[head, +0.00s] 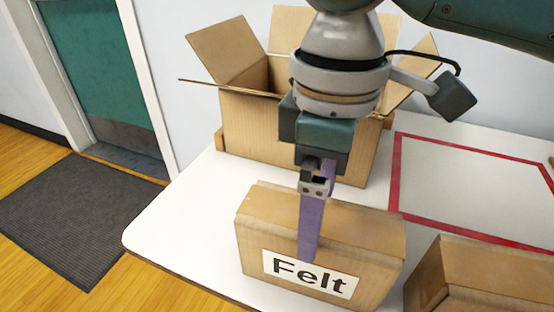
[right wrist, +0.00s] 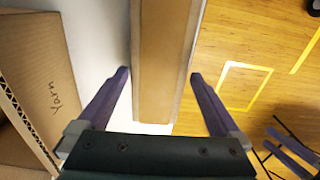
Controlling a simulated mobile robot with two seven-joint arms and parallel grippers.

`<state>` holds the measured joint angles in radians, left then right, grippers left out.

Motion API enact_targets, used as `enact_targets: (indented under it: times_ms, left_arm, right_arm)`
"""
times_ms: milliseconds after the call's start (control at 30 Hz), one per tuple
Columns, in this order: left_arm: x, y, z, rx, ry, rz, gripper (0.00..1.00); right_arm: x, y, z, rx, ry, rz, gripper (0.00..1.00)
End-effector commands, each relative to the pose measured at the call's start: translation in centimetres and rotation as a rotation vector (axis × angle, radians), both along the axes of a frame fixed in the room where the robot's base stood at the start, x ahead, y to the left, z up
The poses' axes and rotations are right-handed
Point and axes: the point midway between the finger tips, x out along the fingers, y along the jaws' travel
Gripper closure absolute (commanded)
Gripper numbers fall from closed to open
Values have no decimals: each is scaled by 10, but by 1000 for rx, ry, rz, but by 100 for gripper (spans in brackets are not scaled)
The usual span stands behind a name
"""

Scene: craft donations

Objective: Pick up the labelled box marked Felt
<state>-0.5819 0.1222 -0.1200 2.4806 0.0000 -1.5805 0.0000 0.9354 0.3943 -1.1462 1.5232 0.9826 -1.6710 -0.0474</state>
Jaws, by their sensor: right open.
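The box marked Felt (head: 320,234) is a brown cardboard box standing near the front edge of the white table, its white label facing me. My right gripper (head: 310,252) is directly over it, pointing down, with one purple finger in front of the box's label side and the other partly hidden behind it. In the right wrist view the box's taped top (right wrist: 162,60) lies between the two spread fingers (right wrist: 160,75), with a gap visible on each side. The gripper is open. Purple bars (right wrist: 290,148) at the lower right of that view look like my left gripper's fingers, partly cut off.
An open carton (head: 285,125) with raised flaps stands behind the Felt box. Cardboard handwritten "Yarn" (right wrist: 50,85) is close at left in the wrist view. Another closed box (head: 490,275) is at the right. A red-taped rectangle (head: 470,190) on the table is clear.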

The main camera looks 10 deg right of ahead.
Motion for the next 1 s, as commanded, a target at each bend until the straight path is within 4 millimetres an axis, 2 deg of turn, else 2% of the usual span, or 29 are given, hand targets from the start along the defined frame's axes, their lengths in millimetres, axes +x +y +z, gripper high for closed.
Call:
enact_targets:
  times_ms: [33, 167, 467, 767, 1000]
  left_arm:
    - [-1, 0, -4, 2, 3, -1, 50]
    - [-1, 1, -6, 3, 4, -2, 50]
    - [-1, 1, -20, 3, 2, -2, 50]
    - [0, 0, -19, 0, -1, 1, 50]
    - [1, -2, -19, -7, -2, 5, 50]
  right_arm:
    - [0, 0, -9, -1, 2, -1, 0]
    - [0, 0, -18, -1, -1, -1, 0]
    - [-1, -4, -63, 0, 0, -1, 0]
    - [0, -4, -67, 1, -3, 0, 0]
    - [0, -4, -67, 1, -3, 1, 25]
